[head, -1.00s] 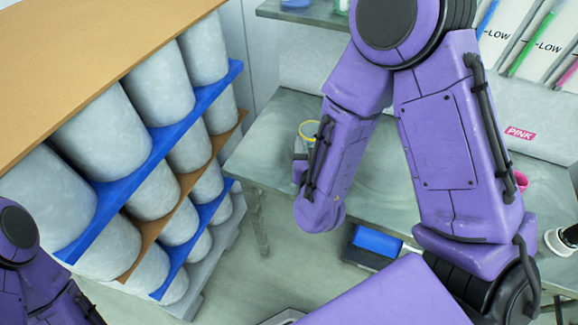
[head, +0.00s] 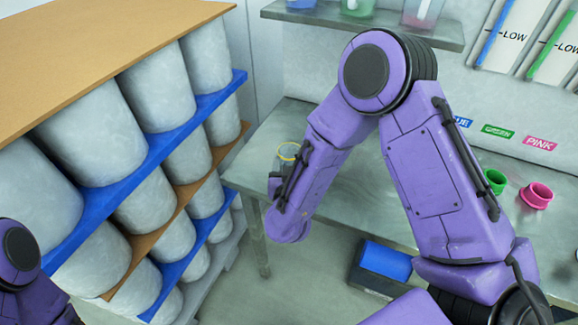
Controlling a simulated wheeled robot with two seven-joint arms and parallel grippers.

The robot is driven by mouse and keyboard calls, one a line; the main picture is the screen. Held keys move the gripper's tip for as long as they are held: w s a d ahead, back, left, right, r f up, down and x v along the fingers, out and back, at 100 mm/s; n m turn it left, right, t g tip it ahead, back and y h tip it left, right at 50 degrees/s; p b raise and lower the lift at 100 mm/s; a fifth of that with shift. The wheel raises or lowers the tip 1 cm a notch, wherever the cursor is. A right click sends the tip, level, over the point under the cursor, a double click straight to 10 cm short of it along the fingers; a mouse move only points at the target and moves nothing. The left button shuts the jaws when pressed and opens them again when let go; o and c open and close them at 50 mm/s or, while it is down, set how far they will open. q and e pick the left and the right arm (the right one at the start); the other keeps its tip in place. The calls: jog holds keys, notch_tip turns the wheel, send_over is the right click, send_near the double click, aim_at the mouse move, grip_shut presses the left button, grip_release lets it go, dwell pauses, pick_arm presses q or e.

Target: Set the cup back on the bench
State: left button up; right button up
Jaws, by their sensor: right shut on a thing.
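A clear cup with a yellow rim (head: 286,158) shows over the left end of the grey bench (head: 355,200), partly hidden by my right forearm. My right gripper (head: 276,184) is at the cup, mostly hidden behind the forearm, and is shut on it. I cannot tell whether the cup's base touches the bench top. My left arm enters at the lower left corner, and its gripper is out of the picture.
A rack of grey drums (head: 100,130) on blue and brown shelves stands at the left, close to the bench. A green cup (head: 495,181) and a pink cup (head: 537,196) stand at the bench's right. A blue bin (head: 385,260) sits below. A shelf (head: 370,25) hangs above.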

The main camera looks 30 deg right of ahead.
jog(key=shift+f, duration=0.15)
jog(key=shift+f, duration=0.15)
jog(key=o, duration=1.3)
jog(key=shift+c, duration=0.2)
jog(key=shift+r, duration=0.3)
jog(key=b+v, duration=0.2)
jog(key=v, duration=1)
jog(key=shift+f, duration=0.1)
